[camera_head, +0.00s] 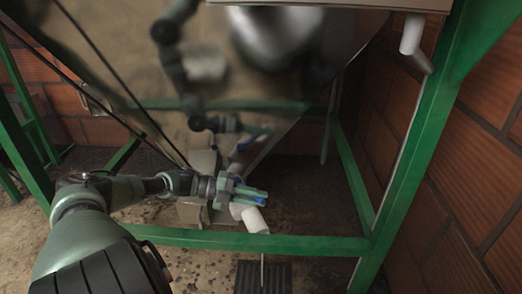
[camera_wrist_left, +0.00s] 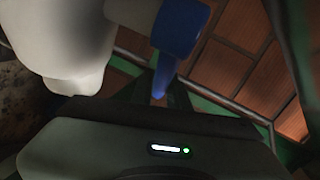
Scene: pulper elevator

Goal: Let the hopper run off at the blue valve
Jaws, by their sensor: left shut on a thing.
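The hopper (camera_head: 130,60) is a large, shiny metal funnel narrowing downward, with my arm mirrored in it. A white outlet pipe (camera_head: 254,219) comes out low down and bends downward. The blue valve (camera_head: 262,203) sits at this pipe, mostly covered by my left gripper (camera_head: 244,195), which is shut on its handle. In the left wrist view the blue valve (camera_wrist_left: 180,28) is close up beside the white pipe (camera_wrist_left: 65,45). A thin pale vertical line runs below the pipe mouth. My right gripper is not in view.
A green frame (camera_head: 250,241) surrounds the hopper, with a bar across the front and a post (camera_head: 420,130) at right. A dark floor grate (camera_head: 262,278) lies below the outlet. A white pipe stub (camera_head: 411,35) hangs at upper right. Brick walls stand behind and right.

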